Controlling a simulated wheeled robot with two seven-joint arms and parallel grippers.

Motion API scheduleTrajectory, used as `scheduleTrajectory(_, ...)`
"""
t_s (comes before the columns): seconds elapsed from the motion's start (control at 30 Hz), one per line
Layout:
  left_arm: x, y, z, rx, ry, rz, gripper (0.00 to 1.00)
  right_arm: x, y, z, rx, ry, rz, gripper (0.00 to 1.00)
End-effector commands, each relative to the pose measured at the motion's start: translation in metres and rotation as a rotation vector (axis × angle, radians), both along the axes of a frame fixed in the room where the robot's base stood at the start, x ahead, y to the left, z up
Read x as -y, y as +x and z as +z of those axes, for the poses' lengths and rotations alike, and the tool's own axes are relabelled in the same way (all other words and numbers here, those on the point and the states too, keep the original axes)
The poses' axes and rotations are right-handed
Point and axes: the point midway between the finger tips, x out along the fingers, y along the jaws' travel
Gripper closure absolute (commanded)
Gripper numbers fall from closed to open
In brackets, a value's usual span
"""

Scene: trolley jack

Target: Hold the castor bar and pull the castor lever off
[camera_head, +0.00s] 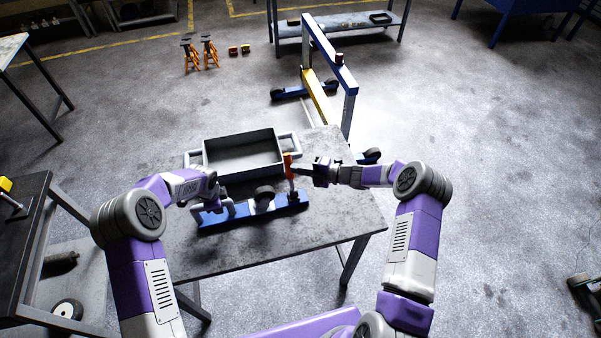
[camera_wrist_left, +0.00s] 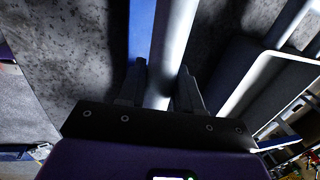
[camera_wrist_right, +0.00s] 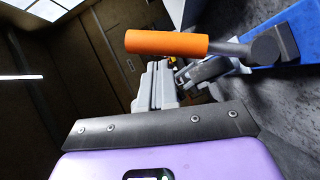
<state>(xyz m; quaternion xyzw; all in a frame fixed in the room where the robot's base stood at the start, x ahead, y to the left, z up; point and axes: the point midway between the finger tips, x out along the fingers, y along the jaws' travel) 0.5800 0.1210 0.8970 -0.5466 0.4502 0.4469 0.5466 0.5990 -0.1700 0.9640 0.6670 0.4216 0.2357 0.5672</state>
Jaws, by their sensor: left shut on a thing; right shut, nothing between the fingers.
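The blue castor bar (camera_head: 255,213) lies on the table with a dark wheel (camera_head: 265,193) and grey metal parts on it. My left gripper (camera_wrist_left: 160,80) is shut on a pale grey rail (camera_wrist_left: 175,45) that runs alongside the blue of the bar. The castor lever (camera_head: 288,165) stands upright near the bar's right end; its orange grip also shows in the right wrist view (camera_wrist_right: 165,43). My right gripper (camera_head: 308,171) is shut and empty, just right of the lever. In the right wrist view its closed fingers (camera_wrist_right: 160,75) are beside the orange grip, not around it.
A dark grey tray (camera_head: 242,153) with side handles stands behind the bar. The table's (camera_head: 325,222) right front part is clear. A blue hoist frame (camera_head: 330,55) stands beyond the table, and orange jack stands (camera_head: 200,54) are on the floor behind.

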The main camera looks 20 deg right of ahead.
Motion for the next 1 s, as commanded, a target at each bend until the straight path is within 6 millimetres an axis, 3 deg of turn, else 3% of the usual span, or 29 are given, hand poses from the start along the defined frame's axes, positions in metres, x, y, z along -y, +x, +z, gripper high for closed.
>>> scheduleTrajectory(0.73,-0.002,-0.001,-0.001,-0.003,0.006,-0.003,1.00,0.001,0.005,-0.001,0.001,-0.001,-0.001,1.00)
scheduleTrajectory(1.0,-0.003,-0.001,-0.001,-0.003,0.007,-0.003,1.00,0.034,-0.013,0.010,0.001,-0.002,-0.005,1.00)
